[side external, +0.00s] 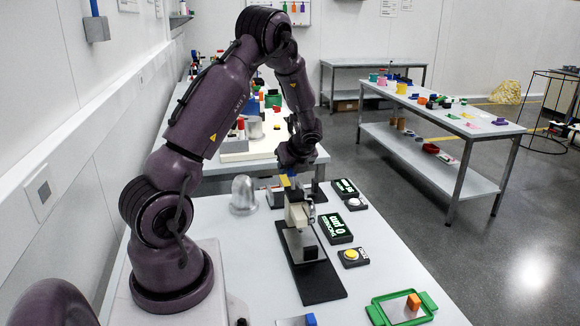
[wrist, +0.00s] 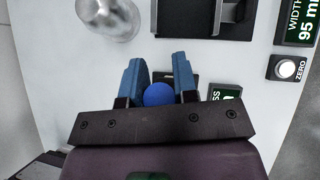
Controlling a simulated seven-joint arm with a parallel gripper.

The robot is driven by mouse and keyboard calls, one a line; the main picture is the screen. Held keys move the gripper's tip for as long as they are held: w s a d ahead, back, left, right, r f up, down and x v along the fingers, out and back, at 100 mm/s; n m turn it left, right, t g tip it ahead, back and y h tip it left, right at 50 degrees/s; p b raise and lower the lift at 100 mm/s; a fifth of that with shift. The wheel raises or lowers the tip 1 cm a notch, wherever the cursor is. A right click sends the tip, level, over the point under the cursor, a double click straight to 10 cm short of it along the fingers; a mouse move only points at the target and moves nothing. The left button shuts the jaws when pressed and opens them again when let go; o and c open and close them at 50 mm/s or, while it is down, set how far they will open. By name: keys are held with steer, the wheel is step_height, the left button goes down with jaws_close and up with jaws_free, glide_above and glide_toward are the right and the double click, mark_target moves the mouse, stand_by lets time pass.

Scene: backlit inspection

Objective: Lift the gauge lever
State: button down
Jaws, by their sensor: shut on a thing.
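The thickness gauge (side external: 298,217) stands upright on a long black base (side external: 318,284) on the white table. Its display (side external: 336,231) reads 0 µm. The lever's blue round knob (wrist: 158,94) sits between the two blue fingers of my gripper (wrist: 158,70) in the wrist view. My gripper, which also shows in the side external view (side external: 290,180), points down at the top of the gauge and is shut on the knob. In the side external view the gripper and gauge overlap, so the lever itself is mostly hidden.
A metal dome (side external: 243,195) stands left of the gauge. A second display (side external: 343,188), a white button (side external: 355,203) and a yellow button (side external: 351,255) lie to the right.

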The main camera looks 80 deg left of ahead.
steer(key=shift+a+f+h, duration=0.3)
steer(key=shift+a+h, duration=0.15)
steer(key=shift+h, duration=0.35)
steer(key=c, duration=0.9)
jaws_free()
steer(key=v, duration=1.3)
steer(key=shift+f, duration=0.1)
